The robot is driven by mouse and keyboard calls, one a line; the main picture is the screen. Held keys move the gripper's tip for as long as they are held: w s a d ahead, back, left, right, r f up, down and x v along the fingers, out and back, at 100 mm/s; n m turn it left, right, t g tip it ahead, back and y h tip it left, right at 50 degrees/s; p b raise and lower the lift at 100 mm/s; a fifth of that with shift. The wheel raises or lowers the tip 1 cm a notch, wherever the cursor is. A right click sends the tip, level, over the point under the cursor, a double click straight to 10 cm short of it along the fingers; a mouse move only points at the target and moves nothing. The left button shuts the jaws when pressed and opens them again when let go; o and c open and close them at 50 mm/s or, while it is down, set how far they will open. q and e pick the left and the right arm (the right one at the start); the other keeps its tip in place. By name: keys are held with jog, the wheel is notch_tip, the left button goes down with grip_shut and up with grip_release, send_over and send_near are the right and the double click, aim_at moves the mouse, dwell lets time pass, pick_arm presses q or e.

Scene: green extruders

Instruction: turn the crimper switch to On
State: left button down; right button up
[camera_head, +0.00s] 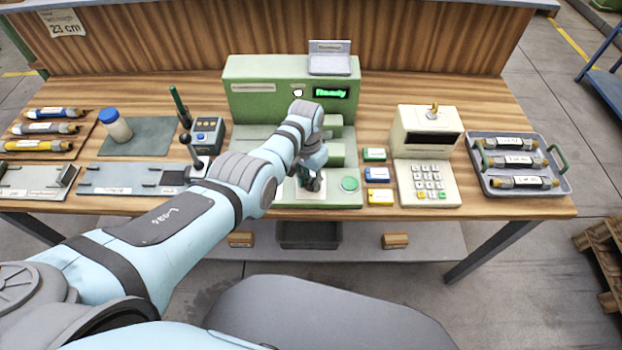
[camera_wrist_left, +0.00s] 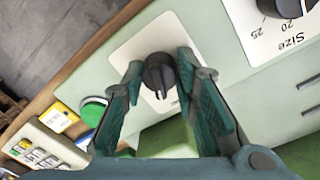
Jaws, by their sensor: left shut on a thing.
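The green crimper (camera_head: 262,98) stands at the middle of the table, and its display (camera_head: 330,93) reads "Ready". Its switch is a black knob (camera_wrist_left: 158,73) on a white plate (camera_wrist_left: 128,53) in the left wrist view; a pale mark on the knob faces the lower edge of that view. My left gripper (camera_head: 312,182) is over the front panel, with its fingers (camera_wrist_left: 160,66) closed on both sides of the knob. The arm and gripper hide most of the switch in the head view. The On and Off labels cannot be read. My right gripper is out of view.
A green round button (camera_head: 350,184) sits right of the switch, and a size dial (camera_wrist_left: 288,6) is nearby. Small labelled boxes (camera_head: 376,174) and a cream keypad device (camera_head: 427,182) stand to the right. A grey tray (camera_head: 478,180) holds several cylinders.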

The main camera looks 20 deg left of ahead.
aim_at(309, 180)
pick_arm(q)
jog(key=shift+m, duration=0.6)
jog(key=c, duration=1.3)
grip_release()
jog(key=r, duration=1.2)
jog(key=shift+w+a, duration=0.2)
jog(key=shift+a, duration=0.1)
